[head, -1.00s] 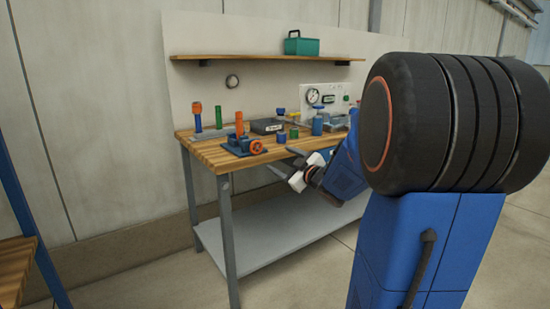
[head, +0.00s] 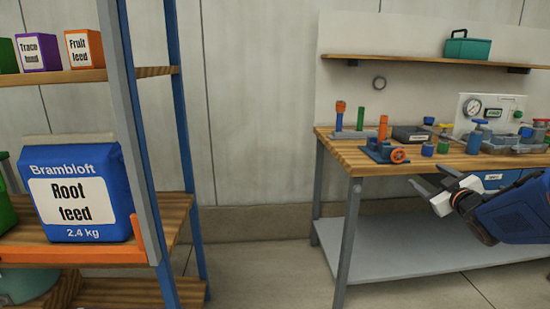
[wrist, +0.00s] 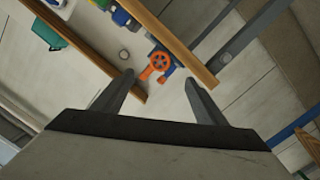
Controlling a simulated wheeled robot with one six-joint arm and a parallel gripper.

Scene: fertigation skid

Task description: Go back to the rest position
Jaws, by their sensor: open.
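My gripper (head: 432,185) is at the right of the head view, in front of the workbench and a little below its top. Its two grey fingers are apart, with nothing between them. In the wrist view my gripper (wrist: 152,90) also shows spread fingers and empty space between the tips. The blue valve with an orange handwheel (head: 398,156) sits on the bench top near its front left corner. It also shows in the wrist view (wrist: 157,66), beyond the fingertips.
The wooden workbench (head: 350,157) holds fittings and a gauge panel (head: 490,113). A wall shelf (head: 410,62) carries a green toolbox (head: 468,46). At left, a blue-posted rack holds a Root feed bag (head: 85,190). Clear floor (head: 260,265) lies between rack and bench.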

